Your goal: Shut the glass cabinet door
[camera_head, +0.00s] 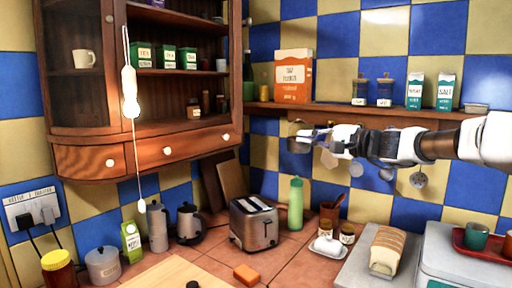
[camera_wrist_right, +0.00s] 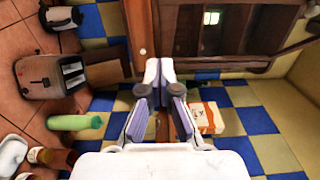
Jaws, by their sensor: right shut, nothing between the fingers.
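The wooden wall cabinet (camera_head: 150,125) is at the upper left in the head view, its middle shelves uncovered. The glass cabinet door (camera_head: 236,60) appears swung open at the cabinet's right side, seen nearly edge-on, with a pale knob near its upper edge. In the right wrist view a glazed wooden panel, likely this door (camera_wrist_right: 245,30), fills the upper right. My right gripper (camera_head: 301,137) reaches in from the right, to the right of the door and apart from it. Its fingertips (camera_wrist_right: 160,70) are together and empty. My left gripper is out of view.
A shelf (camera_head: 350,108) behind my right arm carries an orange box (camera_head: 293,76), jars and cartons. Below stand a toaster (camera_head: 254,223), a green bottle (camera_head: 296,203) and a bread loaf (camera_head: 388,250). A pull cord (camera_head: 130,92) hangs before the cabinet.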

